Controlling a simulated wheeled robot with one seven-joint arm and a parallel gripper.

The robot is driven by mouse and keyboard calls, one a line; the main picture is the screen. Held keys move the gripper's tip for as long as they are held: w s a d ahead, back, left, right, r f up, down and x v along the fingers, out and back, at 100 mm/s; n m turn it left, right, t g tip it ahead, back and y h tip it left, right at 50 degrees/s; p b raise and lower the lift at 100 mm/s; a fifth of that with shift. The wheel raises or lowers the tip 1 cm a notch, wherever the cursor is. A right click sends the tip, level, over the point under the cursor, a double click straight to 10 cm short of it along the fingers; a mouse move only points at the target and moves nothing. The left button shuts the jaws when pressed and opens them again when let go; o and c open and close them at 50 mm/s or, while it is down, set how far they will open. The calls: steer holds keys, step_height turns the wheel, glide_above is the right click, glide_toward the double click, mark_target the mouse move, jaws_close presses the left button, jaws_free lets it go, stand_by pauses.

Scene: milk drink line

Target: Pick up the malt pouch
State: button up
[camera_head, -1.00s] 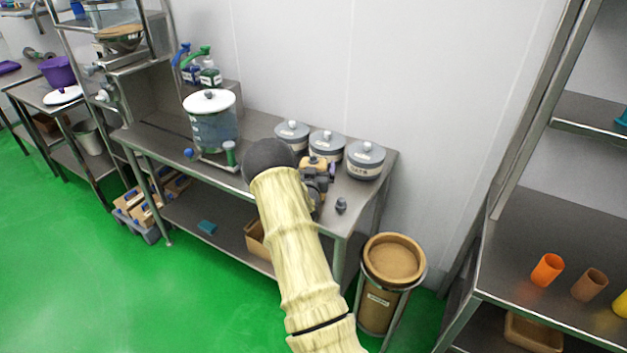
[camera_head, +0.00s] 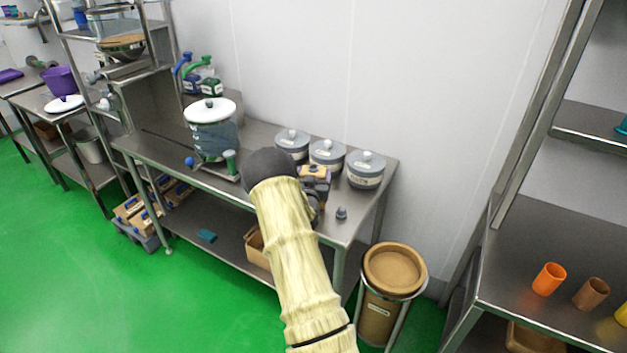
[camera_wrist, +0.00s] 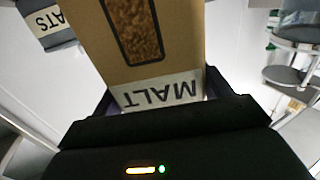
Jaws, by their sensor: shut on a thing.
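The malt pouch (camera_wrist: 168,52) is a brown packet with a dark window showing grains and a white label reading MALT. It fills the upper middle of the wrist view, with its label upside down there. My gripper (camera_wrist: 160,105) is shut on the pouch, with dark jaws at both sides of its label end. In the head view my gripper (camera_head: 314,186) is at the right part of the steel table, in front of the lidded canisters. Only a small tan part of the pouch (camera_head: 316,170) shows there; my arm and gripper hide much of it.
Three grey lidded canisters (camera_head: 327,156) stand close behind my gripper, the right one labelled OATS. A small grey weight-like object (camera_head: 341,213) stands near the table's front right. A large clear vessel with a white lid (camera_head: 211,130) stands left. A brown bin (camera_head: 384,300) stands right of the table.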

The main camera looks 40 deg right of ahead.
step_height(320, 180, up, 10)
steer(key=shift+f+b, duration=0.1)
steer(key=shift+b, duration=0.75)
stand_by(0.8)
